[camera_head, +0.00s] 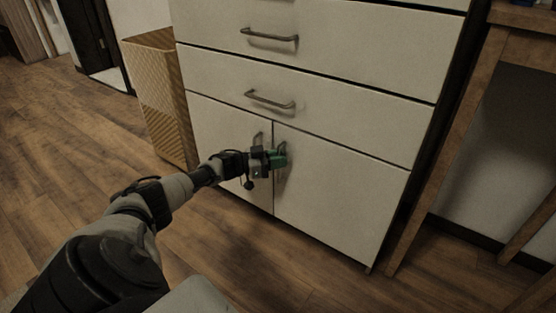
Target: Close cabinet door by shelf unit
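A white cabinet (350,65) with drawers above and two doors below fills the middle of the view. Its right door (335,205) looks flush with the front. Its left door (213,130) also looks flush or nearly so, with my arm covering part of it. The fingers overlap the handle in view. I cannot tell if they touch it or how far they are open. My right gripper is out of view.
A tall woven basket (158,90) stands close against the cabinet's left side. A wooden table with a leg (440,160) stands to the right. The wooden floor (90,130) is clear at the left. Drawer handles (270,100) stick out above the doors.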

